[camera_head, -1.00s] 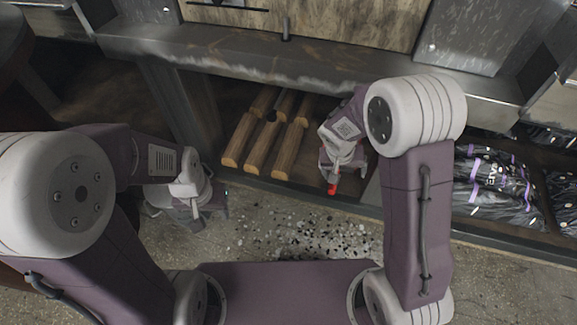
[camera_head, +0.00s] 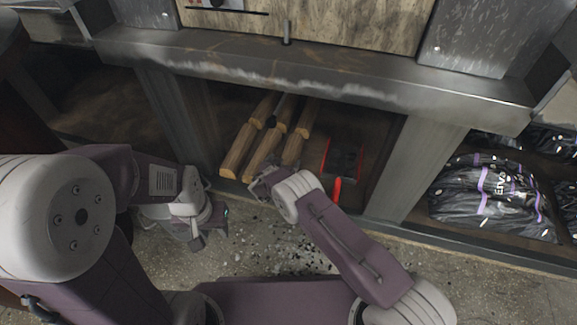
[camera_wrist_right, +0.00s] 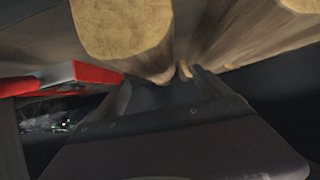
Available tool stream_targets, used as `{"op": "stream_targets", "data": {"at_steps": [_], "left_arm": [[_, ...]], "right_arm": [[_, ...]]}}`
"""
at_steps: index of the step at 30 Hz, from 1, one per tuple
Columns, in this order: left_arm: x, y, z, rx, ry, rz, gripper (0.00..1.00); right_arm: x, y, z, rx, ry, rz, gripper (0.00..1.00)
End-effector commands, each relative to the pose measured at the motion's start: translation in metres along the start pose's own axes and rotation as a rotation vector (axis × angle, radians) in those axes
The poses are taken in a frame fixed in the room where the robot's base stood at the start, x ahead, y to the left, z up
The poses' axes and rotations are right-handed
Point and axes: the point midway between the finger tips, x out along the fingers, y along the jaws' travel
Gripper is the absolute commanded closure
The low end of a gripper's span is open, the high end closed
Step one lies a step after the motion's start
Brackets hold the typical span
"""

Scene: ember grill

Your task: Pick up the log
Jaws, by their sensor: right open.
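Three light-brown logs lie side by side on the shelf under the grill counter in the head view: a left log (camera_head: 238,150), a middle log (camera_head: 262,158) and a right log (camera_head: 297,144). My right gripper (camera_head: 258,184) is at the near ends of the logs, partly hidden by its wrist. In the right wrist view, the open fingers (camera_wrist_right: 163,88) are empty, with one pale log end (camera_wrist_right: 122,25) close above them and another log (camera_wrist_right: 300,6) at the top right. My left gripper (camera_head: 203,232) hangs over the floor at the left, its jaws unclear.
A dark, red-edged tool (camera_head: 343,160) with a red handle lies right of the logs; its red part (camera_wrist_right: 98,72) shows in the wrist view. A shelf post (camera_head: 415,165) separates it from black bags (camera_head: 488,198). The counter edge (camera_head: 320,85) overhangs the logs.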

Motion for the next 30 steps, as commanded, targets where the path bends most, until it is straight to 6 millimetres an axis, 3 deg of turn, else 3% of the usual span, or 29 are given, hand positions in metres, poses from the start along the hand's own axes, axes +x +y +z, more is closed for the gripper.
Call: {"op": "stream_targets", "data": {"at_steps": [5,10,15,24,25,30], "left_arm": [[0.006,0.0,0.001,0.0,0.0,0.0,0.64],[0.041,-0.001,0.004,0.0,0.0,0.0,0.64],[0.065,-0.001,0.007,0.0,0.0,0.0,0.64],[0.065,-0.001,0.007,0.0,0.0,0.0,0.64],[0.065,-0.001,0.006,0.0,0.0,0.0,0.64],[0.065,-0.001,0.007,0.0,0.0,0.0,0.64]], "right_arm": [[0.006,0.0,0.0,0.0,0.0,0.0,0.13],[0.031,0.003,0.012,0.002,0.001,0.0,0.13],[0.053,0.004,0.011,0.003,0.001,0.0,0.13],[0.056,0.004,0.004,-0.001,-0.001,0.001,0.13],[0.056,0.004,0.004,-0.001,-0.001,0.001,0.16],[0.056,0.004,0.004,-0.001,-0.001,0.001,0.63]]}}
